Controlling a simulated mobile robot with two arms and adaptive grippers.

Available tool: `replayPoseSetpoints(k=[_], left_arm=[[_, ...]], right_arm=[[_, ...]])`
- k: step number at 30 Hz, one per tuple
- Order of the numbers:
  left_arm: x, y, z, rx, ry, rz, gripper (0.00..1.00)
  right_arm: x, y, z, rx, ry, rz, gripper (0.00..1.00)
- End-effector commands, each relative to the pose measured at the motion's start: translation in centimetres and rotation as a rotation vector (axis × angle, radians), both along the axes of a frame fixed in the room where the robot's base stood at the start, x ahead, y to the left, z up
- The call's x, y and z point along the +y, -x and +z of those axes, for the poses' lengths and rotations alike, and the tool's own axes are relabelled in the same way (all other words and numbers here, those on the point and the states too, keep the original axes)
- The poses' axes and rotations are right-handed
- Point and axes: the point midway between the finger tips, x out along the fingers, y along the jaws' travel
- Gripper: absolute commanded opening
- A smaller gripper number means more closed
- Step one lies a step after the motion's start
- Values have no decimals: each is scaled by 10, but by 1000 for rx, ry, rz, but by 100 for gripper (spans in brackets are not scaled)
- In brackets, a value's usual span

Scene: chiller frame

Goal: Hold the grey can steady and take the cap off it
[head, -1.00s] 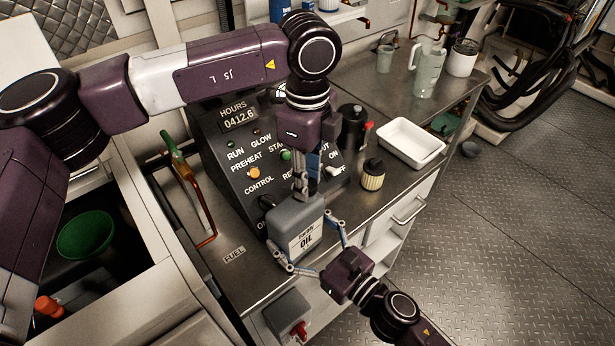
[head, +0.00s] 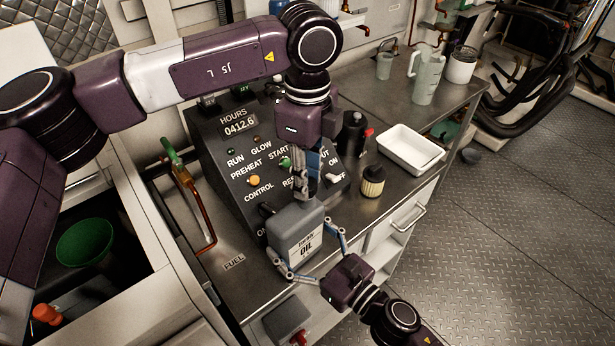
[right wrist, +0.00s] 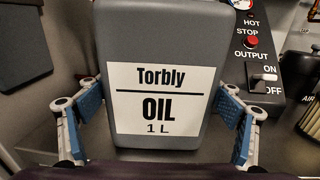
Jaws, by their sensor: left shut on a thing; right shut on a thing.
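The grey can (head: 284,229), labelled "Torbly OIL 1 L", stands upright on the metal counter near its front edge. Its label also shows in the right wrist view (right wrist: 160,103). My right gripper (head: 307,252) is shut on the can's body low down, with blue-padded fingers on both sides. My left gripper (head: 304,188) points down over the can's top and is shut on the cap. The cap is hidden by the fingers, so I cannot tell whether it still touches the can.
A control panel (head: 240,150) with switches stands close behind the can. A small yellowish cylinder with a dark top (head: 372,182), a dark canister (head: 352,135) and a white tray (head: 411,148) stand to the right. A red-handled grey box (head: 285,318) sits below the counter edge.

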Motion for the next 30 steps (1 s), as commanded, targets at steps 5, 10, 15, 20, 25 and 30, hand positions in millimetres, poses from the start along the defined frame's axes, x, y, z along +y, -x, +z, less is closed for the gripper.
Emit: replayPoseSetpoints(k=[5, 10, 15, 20, 25, 30], left_arm=[[0, -1, 9, -3, 2, 0, 0], [-1, -1, 31, -3, 1, 0, 0], [0, 0, 40, -1, -1, 0, 0], [0, 0, 40, 0, 0, 0, 0], [0, 0, 40, 0, 0, 0, 0], [0, 0, 40, 0, 0, 0, 0]], right_arm=[[0, 0, 0, 1, -1, 1, 17], [0, 0, 0, 1, -1, 0, 17], [0, 0, 0, 1, -1, 0, 17], [0, 0, 0, 1, -1, 0, 87], [0, 0, 0, 1, -1, 0, 100], [0, 0, 0, 0, 0, 0, 100]])
